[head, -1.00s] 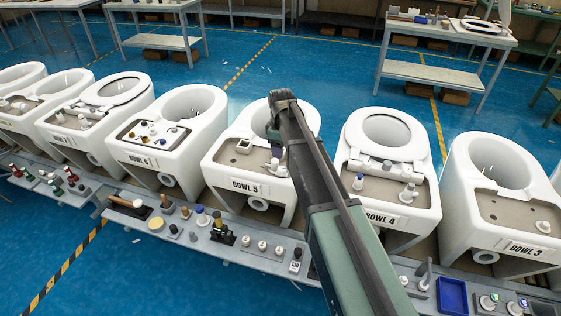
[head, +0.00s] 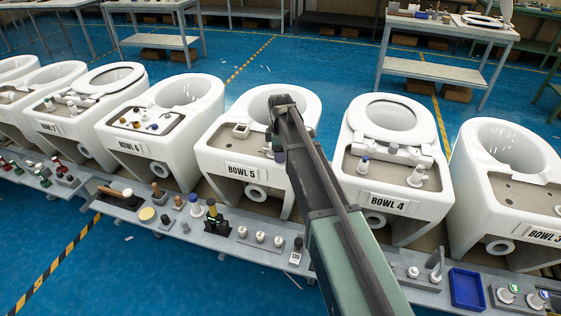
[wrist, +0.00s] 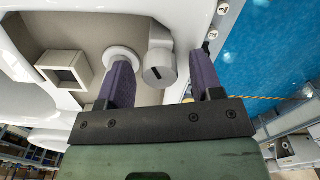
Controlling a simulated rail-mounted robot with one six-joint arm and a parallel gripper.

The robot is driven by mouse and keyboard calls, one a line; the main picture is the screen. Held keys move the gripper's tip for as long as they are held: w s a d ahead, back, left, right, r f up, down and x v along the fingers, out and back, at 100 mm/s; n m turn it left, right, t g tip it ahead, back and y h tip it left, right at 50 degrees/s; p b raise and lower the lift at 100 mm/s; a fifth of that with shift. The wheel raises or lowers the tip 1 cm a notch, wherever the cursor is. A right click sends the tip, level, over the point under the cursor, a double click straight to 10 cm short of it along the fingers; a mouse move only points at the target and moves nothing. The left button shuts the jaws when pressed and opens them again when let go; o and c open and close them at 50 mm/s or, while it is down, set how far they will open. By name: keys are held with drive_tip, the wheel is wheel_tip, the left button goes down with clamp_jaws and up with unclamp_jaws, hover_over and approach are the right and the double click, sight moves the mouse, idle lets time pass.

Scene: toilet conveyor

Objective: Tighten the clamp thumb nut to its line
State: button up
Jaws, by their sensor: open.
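My gripper (wrist: 164,80) is open, its two purple fingers apart, over the deck of Bowl 5 (head: 229,155). No clear contact shows. A small dark mark is on its end face; I cannot tell whether it is the line. A white round flange (wrist: 122,56) sits partly behind the left finger. In the head view my arm covers much of that deck and hides the nut.
An open square box (wrist: 65,68) stands on the same deck, left of the fingers. Bowl 4 (head: 408,187) is close on the right, with upright fittings, and Bowl 6 (head: 143,157) on the left. A shelf of tools and a blue tray (head: 467,288) run along the front.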

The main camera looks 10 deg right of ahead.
drive_tip(key=c, duration=0.9)
